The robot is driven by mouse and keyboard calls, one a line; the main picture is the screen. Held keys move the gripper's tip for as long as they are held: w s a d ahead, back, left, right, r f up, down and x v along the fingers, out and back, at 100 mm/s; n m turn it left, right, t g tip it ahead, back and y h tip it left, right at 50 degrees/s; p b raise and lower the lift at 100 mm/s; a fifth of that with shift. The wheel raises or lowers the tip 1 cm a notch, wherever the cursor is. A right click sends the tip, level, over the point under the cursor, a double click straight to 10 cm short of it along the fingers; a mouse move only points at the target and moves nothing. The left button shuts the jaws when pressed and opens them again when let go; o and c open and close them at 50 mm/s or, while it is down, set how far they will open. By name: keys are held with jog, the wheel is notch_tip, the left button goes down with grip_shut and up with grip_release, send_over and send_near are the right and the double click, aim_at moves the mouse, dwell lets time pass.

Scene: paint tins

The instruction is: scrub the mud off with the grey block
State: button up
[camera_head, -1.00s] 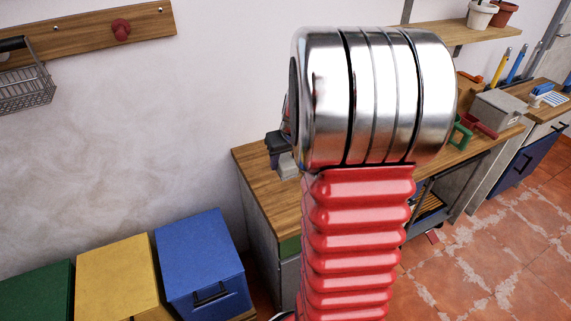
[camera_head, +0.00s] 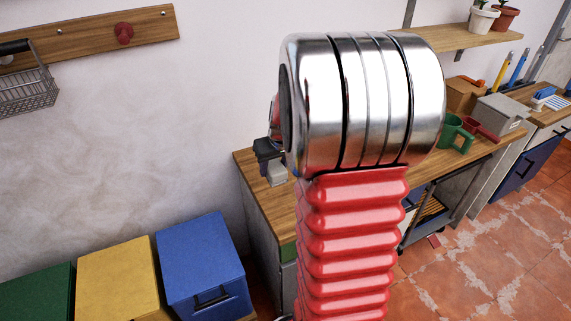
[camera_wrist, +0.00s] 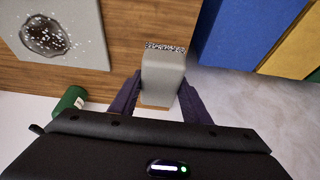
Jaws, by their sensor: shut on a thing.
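My gripper (camera_wrist: 160,95) is shut on the grey block (camera_wrist: 163,72), with one dark finger on each side of it. A speckled strip shows along the block's far end. In the wrist view the block is in front of the wooden worktop, to the right of a grey panel (camera_wrist: 85,50) that carries a dark round mud patch (camera_wrist: 45,37) with white specks on it. The block is apart from the mud. In the head view my gripper (camera_head: 268,150) and the block (camera_head: 277,174) show at the worktop's left end, partly behind my arm; the mud is hidden there.
A green tin (camera_wrist: 70,103) lies near the panel. Blue (camera_head: 203,265), yellow (camera_head: 118,278) and green (camera_head: 38,295) boxes stand left of the worktop (camera_head: 262,200). A green mug (camera_head: 455,135) and a grey box (camera_head: 499,113) stand farther right on it.

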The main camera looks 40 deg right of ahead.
jog(key=w+a+f+n, duration=0.1)
jog(key=w+a, duration=0.2)
jog(key=a, duration=0.6)
jog(key=w+a+f+n+y, duration=0.1)
jog(key=w+a, duration=0.1)
jog(key=a, duration=0.8)
jog(key=w+a+f+n, duration=0.1)
jog(key=w+a, duration=0.2)
jog(key=a, duration=0.6)
jog(key=shift+w+a+f+n, duration=0.2)
jog(key=shift+w+f+n, duration=0.1)
jog(key=shift+w+f, duration=0.1)
